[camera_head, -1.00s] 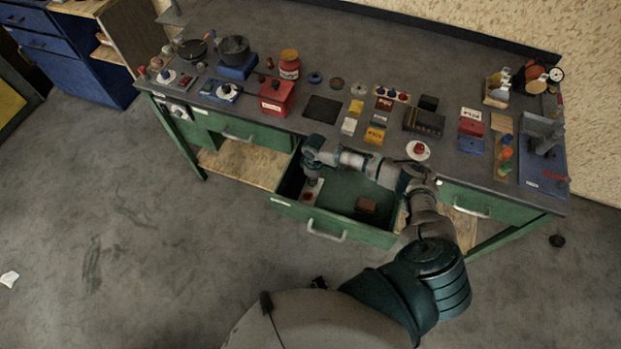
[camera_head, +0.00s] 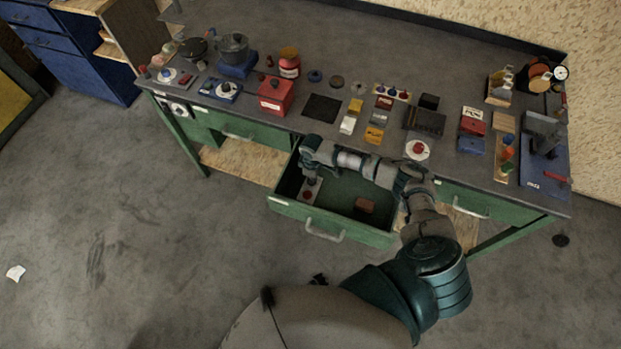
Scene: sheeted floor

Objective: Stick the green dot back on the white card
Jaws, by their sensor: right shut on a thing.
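My right gripper (camera_head: 311,182) points down inside the open green drawer, at its left end. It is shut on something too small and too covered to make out. Right beside and below the fingers is a pale flat piece (camera_head: 313,190) with a dark red spot (camera_head: 307,195). I cannot tell whether the fingers touch it. I cannot pick out a green dot, nor be sure which pale thing is the white card. A white scrap (camera_head: 15,272) lies on the floor at the far left. My left gripper is not in view.
The bench top (camera_head: 330,60) above is crowded: a red box (camera_head: 276,95), a pot (camera_head: 233,47), several small blocks and a blue-based fixture (camera_head: 545,178). My arm crosses the bench's front edge.

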